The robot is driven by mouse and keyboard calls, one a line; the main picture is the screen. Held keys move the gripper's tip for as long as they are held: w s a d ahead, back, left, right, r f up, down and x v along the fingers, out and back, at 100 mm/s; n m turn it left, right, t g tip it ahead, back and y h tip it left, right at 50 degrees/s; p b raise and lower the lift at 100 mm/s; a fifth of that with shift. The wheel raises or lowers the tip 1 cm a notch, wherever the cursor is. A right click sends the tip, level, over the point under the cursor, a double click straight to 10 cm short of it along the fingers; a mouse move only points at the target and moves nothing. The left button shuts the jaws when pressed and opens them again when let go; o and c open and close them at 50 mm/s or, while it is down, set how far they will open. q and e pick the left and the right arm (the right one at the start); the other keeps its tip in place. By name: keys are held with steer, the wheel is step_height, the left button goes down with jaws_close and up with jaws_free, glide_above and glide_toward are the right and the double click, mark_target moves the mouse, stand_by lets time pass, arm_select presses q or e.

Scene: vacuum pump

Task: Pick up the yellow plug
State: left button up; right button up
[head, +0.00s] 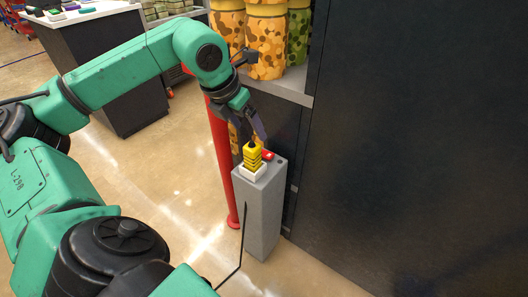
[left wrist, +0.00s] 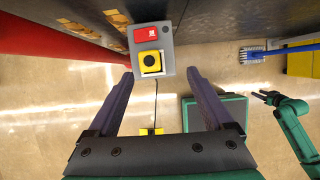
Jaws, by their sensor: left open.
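The yellow plug (head: 252,156) stands upright in a white socket on top of a grey pedestal (head: 259,215). In the left wrist view the plug (left wrist: 150,62) is seen from above as a yellow square with a dark round centre. My left gripper (head: 246,122) is above the plug, its jaws open and pointing down. In the left wrist view its two purple fingers (left wrist: 160,74) are wide apart, with the plug between and slightly beyond their tips, left of the middle. My right gripper (left wrist: 266,97) shows small at the right of the left wrist view; its jaws are unclear.
A red post (head: 222,165) stands close left, and a dark cabinet wall (head: 420,150) rises on the right. A shelf (head: 295,85) with camouflage canisters is behind. Open floor (head: 190,190) lies to the left.

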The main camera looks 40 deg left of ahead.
mark_target(255, 152)
arm_select(q)
steer(key=x, duration=0.4)
steer(key=a+x, duration=0.1)
steer(key=x, duration=0.4)
steer(key=a+b+x, duration=0.1)
steer(key=x, duration=0.4)
steer(key=shift+s+a+f, duration=0.15)
steer(key=shift+s, duration=0.25)
jaws_close()
arm_select(e)
steer(key=shift+w+a+r, duration=0.2)
steer(key=shift+w+r, duration=0.2)
steer(key=shift+r, duration=0.2)
steer(key=shift+w+a+r, duration=0.2)
steer(key=shift+w+r, duration=0.2)
steer(key=shift+r, duration=0.2)
